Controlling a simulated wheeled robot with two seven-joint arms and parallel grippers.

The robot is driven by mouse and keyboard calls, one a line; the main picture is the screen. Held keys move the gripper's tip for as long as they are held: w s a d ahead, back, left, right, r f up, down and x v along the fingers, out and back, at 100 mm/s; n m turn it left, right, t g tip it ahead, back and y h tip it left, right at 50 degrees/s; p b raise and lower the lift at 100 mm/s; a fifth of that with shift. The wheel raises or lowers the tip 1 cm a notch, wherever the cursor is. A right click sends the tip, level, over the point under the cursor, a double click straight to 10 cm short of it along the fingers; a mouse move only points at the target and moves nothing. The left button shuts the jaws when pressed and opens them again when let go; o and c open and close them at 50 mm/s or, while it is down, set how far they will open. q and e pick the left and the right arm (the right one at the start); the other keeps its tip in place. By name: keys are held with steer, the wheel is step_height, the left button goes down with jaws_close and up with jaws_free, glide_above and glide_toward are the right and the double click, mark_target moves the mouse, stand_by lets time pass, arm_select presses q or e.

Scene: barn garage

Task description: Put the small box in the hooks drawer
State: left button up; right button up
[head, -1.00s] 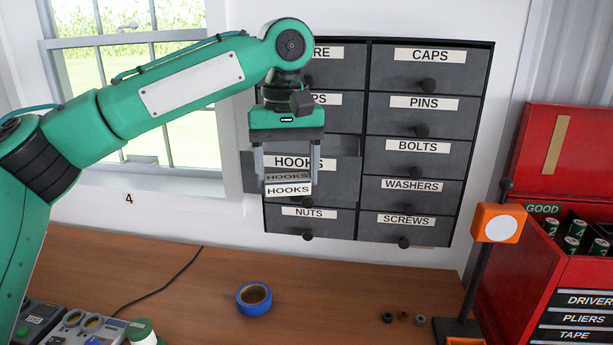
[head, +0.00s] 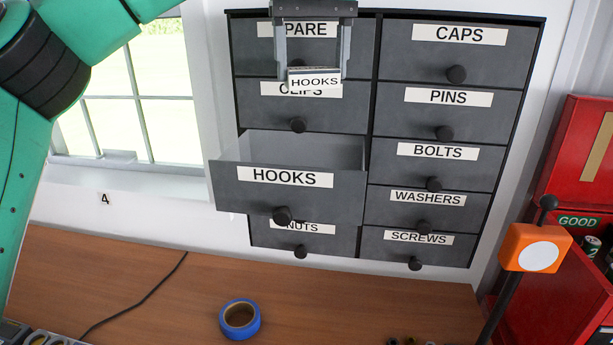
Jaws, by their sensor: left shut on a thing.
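The small box (head: 315,80) is white-fronted with a HOOKS label. My left gripper (head: 314,68) is shut on it and holds it in front of the SPARE and CLIPS drawers, above and a little right of the middle of the hooks drawer. The hooks drawer (head: 240,190) is pulled out from the cabinet. Part of its inside shows and looks empty; the low front part is hidden by its front panel. My right gripper is not in view.
The other cabinet drawers, such as CAPS (head: 490,60) and BOLTS (head: 470,172), are shut. A blue tape roll (head: 252,325) lies on the wooden bench (head: 150,280). An orange-headed stand (head: 515,245) and a red tool chest (head: 570,190) stand at the right.

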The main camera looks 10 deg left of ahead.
arm_select(q)
step_height(320, 180, down, 13)
steer(key=shift+s+a+f, duration=0.1)
steer(key=shift+s+f, duration=0.05)
steer(key=shift+f, duration=0.55)
step_height(320, 180, down, 3)
steer(key=shift+f+p, duration=0.2)
steer(key=shift+p, duration=0.3)
steer(key=shift+f, duration=0.1)
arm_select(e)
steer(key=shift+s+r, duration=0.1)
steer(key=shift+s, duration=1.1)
arm_select(q)
steer(key=shift+f, duration=0.1)
